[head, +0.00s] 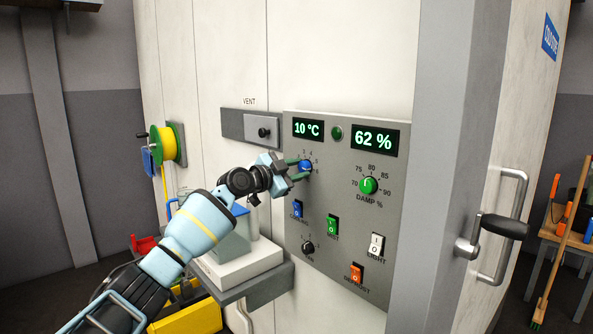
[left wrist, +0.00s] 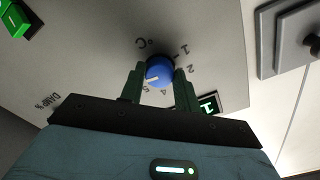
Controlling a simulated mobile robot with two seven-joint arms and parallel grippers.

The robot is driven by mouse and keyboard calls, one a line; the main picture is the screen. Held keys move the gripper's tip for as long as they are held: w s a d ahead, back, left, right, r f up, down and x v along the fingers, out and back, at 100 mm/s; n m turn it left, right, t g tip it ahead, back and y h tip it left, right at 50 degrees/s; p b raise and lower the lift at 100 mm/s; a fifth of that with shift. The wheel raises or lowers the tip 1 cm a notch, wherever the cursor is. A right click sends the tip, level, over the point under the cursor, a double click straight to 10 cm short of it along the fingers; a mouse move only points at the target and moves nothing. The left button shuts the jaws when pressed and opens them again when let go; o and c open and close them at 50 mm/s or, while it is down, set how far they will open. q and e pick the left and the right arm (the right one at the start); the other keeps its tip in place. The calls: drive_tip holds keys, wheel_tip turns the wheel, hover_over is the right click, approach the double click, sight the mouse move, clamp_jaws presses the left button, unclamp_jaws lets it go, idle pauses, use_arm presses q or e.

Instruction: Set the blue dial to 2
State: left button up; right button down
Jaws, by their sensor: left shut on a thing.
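The blue dial (head: 306,167) sits on the grey control panel (head: 348,275), below the green "10 °C" display (head: 308,128). In the left wrist view the dial (left wrist: 160,69) lies between the two dark green fingers of my left gripper (left wrist: 159,78). My left gripper (head: 301,169) is shut on the dial, one finger on each side. The dial's white mark points away from the 1 and 2, towards the side of the 5. The exact number it points at is hard to read. My right gripper is out of view.
A green damp dial (head: 368,186) sits to the right under the "62 %" display (head: 374,139). Blue (head: 297,209), green (head: 332,225), white (head: 376,245) and orange (head: 356,274) switches and a black knob (head: 308,248) are below. A grey shelf (head: 262,287) juts out beneath my arm.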

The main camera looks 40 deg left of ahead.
use_arm(q)
drive_tip(key=n, duration=0.5)
drive_tip(key=shift+r+p, duration=0.1)
drive_tip(key=shift+p, duration=0.3)
drive_tip(key=shift+d+n, duration=0.1)
drive_tip(key=shift+n, duration=1)
drive_tip(key=n+p, duration=0.1)
drive_tip(key=n, duration=0.3)
drive_tip(key=shift+r+n+p, duration=0.1)
drive_tip(key=shift+n+p, duration=0.2)
drive_tip(key=shift+p, duration=0.1)
drive_tip(key=n+p, duration=0.1)
drive_tip(key=n, duration=0.4)
drive_tip(key=shift+d+p, duration=0.1)
drive_tip(key=shift+p, duration=0.3)
drive_tip(key=n, duration=0.4)
drive_tip(key=shift+p, duration=0.3)
drive_tip(key=shift+n, duration=0.9)
drive_tip(key=n, duration=0.4)
drive_tip(key=shift+n, duration=0.3)
drive_tip(key=n, duration=0.4)
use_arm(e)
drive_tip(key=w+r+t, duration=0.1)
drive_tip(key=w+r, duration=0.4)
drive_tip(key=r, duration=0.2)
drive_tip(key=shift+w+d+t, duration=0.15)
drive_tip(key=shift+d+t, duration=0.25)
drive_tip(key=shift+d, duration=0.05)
